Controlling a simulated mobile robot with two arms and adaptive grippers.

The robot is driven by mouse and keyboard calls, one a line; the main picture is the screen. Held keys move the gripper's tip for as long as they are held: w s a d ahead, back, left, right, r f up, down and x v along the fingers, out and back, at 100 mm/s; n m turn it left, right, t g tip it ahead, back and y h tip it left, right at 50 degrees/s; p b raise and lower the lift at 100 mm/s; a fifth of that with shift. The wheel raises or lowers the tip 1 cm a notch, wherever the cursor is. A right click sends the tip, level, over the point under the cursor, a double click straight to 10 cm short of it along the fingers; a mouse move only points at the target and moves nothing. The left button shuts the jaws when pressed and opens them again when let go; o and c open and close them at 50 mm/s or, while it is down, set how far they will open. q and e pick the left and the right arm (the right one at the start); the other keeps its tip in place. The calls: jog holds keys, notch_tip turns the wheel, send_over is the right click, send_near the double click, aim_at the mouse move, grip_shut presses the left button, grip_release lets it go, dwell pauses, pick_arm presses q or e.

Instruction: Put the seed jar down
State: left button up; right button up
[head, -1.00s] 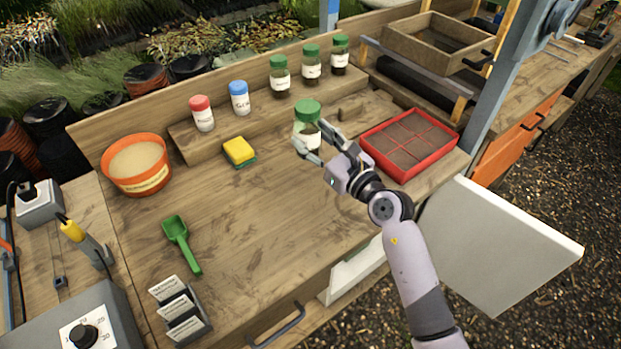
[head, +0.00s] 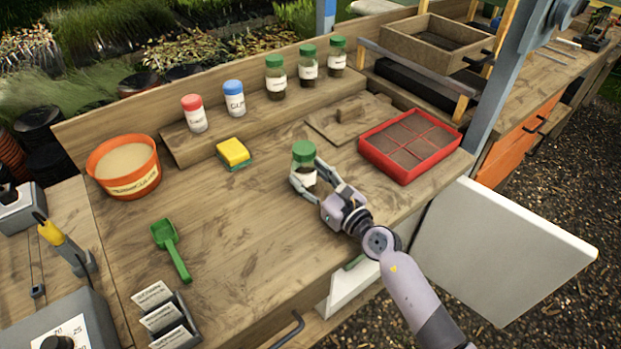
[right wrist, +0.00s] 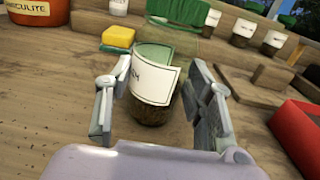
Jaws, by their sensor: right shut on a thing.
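The seed jar (head: 303,152) is a clear jar with a green lid, a white label and dark contents. My right gripper (head: 307,177) is shut on it, one finger on each side. The jar is upright over the front middle of the wooden bench (head: 235,235). In the right wrist view, the jar (right wrist: 153,85) is between the two fingers, its dark base close to the bench top. I cannot tell whether the base touches the wood. My left gripper is not in view.
A red tray (head: 412,172) stands right of the jar, with a wooden board with a knob (head: 325,127) behind. A yellow-green sponge (head: 233,152) and green scoop (head: 172,250) lie left. Several jars (head: 275,80) line the back shelf. Bare bench lies left of the jar.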

jog(key=shift+f, duration=0.2)
jog(key=o, duration=1.4)
jog(key=shift+c, duration=0.2)
jog(key=shift+r, duration=0.25)
jog(key=b+v, duration=0.1)
jog(key=v, duration=1.1)
